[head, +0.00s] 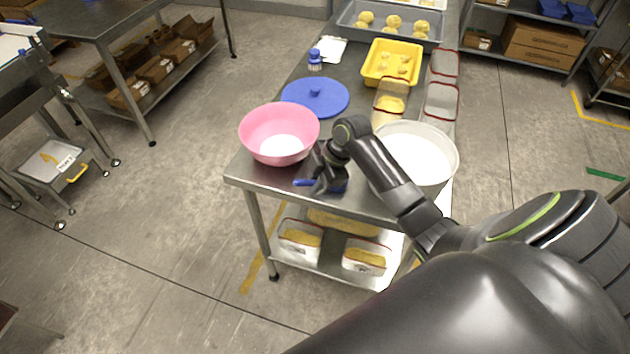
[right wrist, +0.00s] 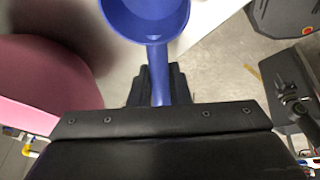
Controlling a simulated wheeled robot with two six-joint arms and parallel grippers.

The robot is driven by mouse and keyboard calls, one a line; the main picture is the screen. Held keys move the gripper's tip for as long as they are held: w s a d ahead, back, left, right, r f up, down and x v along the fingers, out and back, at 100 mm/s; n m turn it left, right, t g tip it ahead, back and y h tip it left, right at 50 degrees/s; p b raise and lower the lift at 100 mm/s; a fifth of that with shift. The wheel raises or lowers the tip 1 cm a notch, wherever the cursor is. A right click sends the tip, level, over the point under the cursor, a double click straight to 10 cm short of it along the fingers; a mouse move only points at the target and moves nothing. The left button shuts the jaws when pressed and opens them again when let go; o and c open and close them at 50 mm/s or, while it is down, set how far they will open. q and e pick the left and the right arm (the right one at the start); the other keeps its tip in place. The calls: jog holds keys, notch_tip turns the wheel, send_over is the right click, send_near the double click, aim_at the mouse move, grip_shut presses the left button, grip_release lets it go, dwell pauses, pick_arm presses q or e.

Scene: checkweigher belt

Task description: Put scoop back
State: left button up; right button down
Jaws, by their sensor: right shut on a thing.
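A blue scoop (right wrist: 148,18) shows in the right wrist view, with its round bowl at the top and its handle running down between my gripper's fingers. My right gripper (right wrist: 155,85) is shut on the handle. In the head view, the right gripper (head: 322,182) is over the near end of the steel table, just in front of the pink bowl, and parts of the blue scoop (head: 304,183) show beside its fingers. I cannot tell whether the scoop touches the tabletop. My left gripper is not in view.
A pink bowl (head: 252,140) holding white powder stands left of the gripper; a white tub (head: 440,176) of white stuff stands right. A blue lid (head: 335,98), yellow tray (head: 371,75) and clear containers (head: 440,101) lie farther back. The steel table's (head: 245,171) near edge is close.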

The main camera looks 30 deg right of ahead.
jog(key=shift+f, duration=0.1)
jog(key=c, duration=1.4)
grip_release()
jog(key=shift+o, duration=0.2)
jog(key=shift+r, duration=0.25)
jog(key=b+v, duration=0.1)
jog(key=v, duration=1.1)
jog(key=shift+b, duration=0.4)
jog(key=shift+f, duration=0.1)
